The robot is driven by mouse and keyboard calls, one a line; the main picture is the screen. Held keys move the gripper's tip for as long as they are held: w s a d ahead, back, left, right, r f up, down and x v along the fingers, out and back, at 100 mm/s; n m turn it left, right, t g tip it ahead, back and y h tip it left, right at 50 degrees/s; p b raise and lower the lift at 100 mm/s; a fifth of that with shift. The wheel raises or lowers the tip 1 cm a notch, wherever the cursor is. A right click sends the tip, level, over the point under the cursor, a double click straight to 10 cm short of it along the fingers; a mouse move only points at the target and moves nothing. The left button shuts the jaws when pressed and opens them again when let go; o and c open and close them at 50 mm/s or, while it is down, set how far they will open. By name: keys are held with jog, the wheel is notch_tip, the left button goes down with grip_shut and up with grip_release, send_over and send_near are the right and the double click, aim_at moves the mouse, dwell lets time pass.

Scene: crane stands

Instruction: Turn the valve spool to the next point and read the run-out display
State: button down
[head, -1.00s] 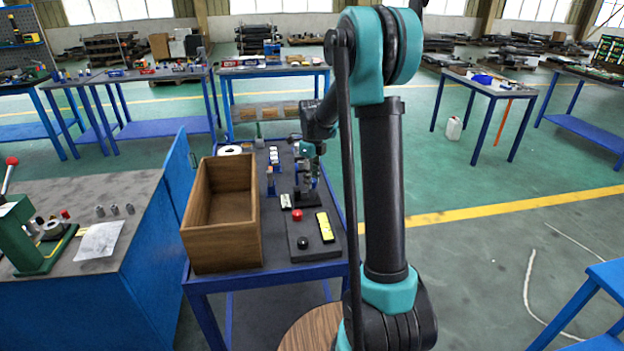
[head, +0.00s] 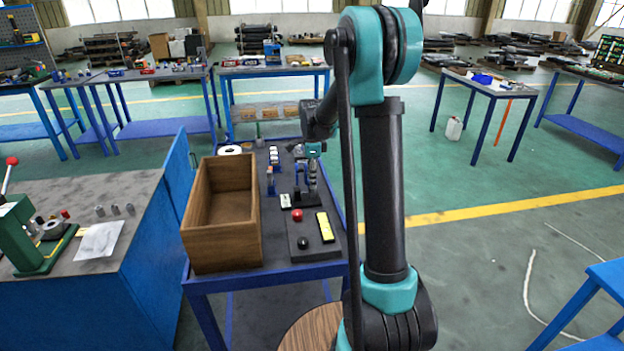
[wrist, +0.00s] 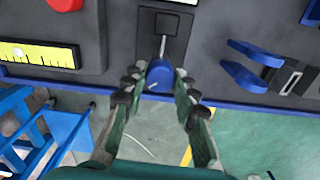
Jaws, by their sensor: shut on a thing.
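In the wrist view my gripper (wrist: 158,92) is shut on a blue round knob (wrist: 160,74) with a white mark on its face. A thin metal rod runs from the knob to a dark block; I take this as the valve spool's end. The gripper (head: 312,180) shows small in the head view, over the dark bench (head: 282,258), where the spool is mostly hidden. A small pale display-like panel (head: 285,201) is left of the gripper; I cannot read it or tell whether it is the run-out display.
An open wooden box (head: 222,253) stands left of the gripper. A red button (head: 297,215), a black knob (head: 303,243) and a yellow scale strip (head: 325,227) are nearer me. Blue forked supports (wrist: 250,72) lie beside the knob. Open floor lies right of the bench.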

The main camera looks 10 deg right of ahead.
jog(key=n, duration=0.4)
jog(key=shift+n, duration=0.3)
jog(key=n, duration=0.3)
jog(key=shift+n, duration=0.3)
jog(key=n, duration=0.3)
jog(key=shift+n, duration=2.1)
jog(key=c, duration=1.2)
grip_release()
